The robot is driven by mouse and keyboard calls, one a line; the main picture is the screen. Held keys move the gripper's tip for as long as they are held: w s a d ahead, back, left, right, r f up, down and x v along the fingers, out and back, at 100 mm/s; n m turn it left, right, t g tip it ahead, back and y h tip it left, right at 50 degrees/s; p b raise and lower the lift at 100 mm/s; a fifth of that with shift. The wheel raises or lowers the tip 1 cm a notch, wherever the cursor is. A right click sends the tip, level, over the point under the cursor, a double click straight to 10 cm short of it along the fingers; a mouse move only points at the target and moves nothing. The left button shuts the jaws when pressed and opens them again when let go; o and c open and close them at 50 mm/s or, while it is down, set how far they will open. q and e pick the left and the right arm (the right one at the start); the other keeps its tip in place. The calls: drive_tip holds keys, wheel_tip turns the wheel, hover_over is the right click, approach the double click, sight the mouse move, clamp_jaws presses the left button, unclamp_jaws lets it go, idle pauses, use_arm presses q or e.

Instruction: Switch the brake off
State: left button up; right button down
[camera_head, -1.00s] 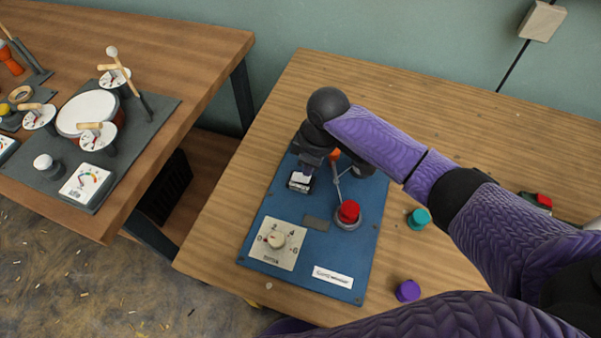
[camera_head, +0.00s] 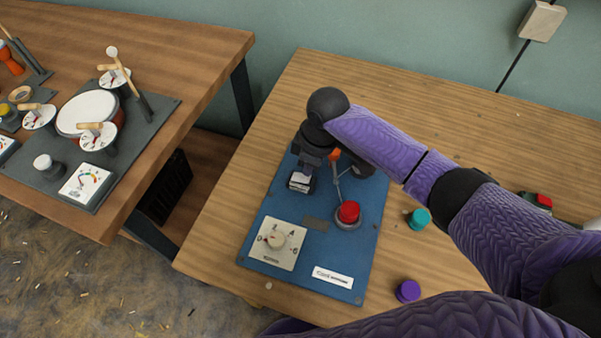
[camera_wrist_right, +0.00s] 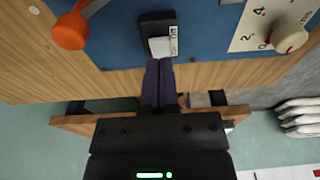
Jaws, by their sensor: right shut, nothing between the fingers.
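A blue panel (camera_head: 312,250) lies on the wooden table. At its far left edge is a small black switch with a white label (camera_head: 300,181); it also shows in the right wrist view (camera_wrist_right: 160,38). I cannot read the label or tell the switch's position for sure. My right gripper (camera_wrist_right: 159,62) is shut and empty. Its purple fingertips are right at the near edge of the switch in the wrist view, seemingly touching it. In the head view the right gripper (camera_head: 306,168) is above the switch, its tips partly hidden by the wrist. My left gripper is out of view.
The panel also carries a red button (camera_head: 348,212), a dial (camera_head: 277,240) and an orange-tipped lever (camera_head: 335,155), close to my right wrist. Teal (camera_head: 419,217) and purple (camera_head: 408,291) knobs are on the table to the right. Another table (camera_head: 190,60) with drums stands left.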

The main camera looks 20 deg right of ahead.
drive_tip(key=shift+f+b, duration=0.7)
drive_tip(key=shift+f, duration=0.6)
idle(0.5)
wheel_tip(320, 180, up, 7)
drive_tip(key=p, duration=0.7)
drive_tip(key=shift+r+p, duration=0.15)
drive_tip(key=shift+p, duration=0.25)
